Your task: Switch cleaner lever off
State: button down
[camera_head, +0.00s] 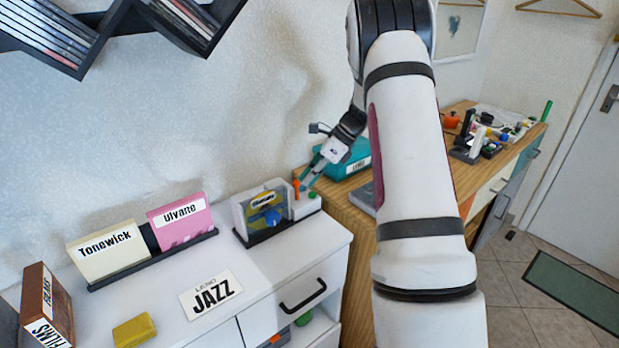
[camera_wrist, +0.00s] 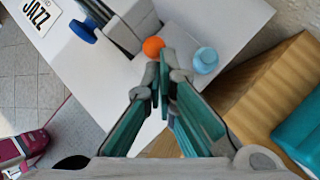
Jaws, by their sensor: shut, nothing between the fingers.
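The disc cleaner (camera_head: 242,218) is a white unit on a dark base at the right end of the white cabinet, with a blue knob (camera_head: 266,219) on its front. An orange-tipped lever (camera_head: 296,189) stands at its right part, and its round orange tip shows in the wrist view (camera_wrist: 153,46). A small round button or lamp beside it looks green in the head view (camera_head: 313,194) and light blue in the wrist view (camera_wrist: 205,60). My gripper (camera_head: 304,186) is shut and empty, its fingertips (camera_wrist: 166,78) close beside the orange tip. I cannot tell whether they touch.
A teal box (camera_head: 345,168) stands on the wooden desk to the right. A disc rack (camera_head: 152,262) with cream and pink cases, a JAZZ card (camera_head: 210,296) and a yellow block (camera_head: 134,331) are on the cabinet top. Dark shelves (camera_head: 110,22) hang above at left.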

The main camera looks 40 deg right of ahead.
dwell(0.7)
jog(key=shift+r+p, duration=0.35)
jog(key=shift+r, duration=0.45)
jog(key=shift+s+d, duration=0.1)
jog(key=shift+s+d, duration=0.2)
jog(key=shift+s, duration=0.05)
jog(key=s+d+r, duration=0.6)
jog(key=d+r, duration=0.1)
jog(key=r, duration=0.1)
jog(key=shift+d, duration=0.25)
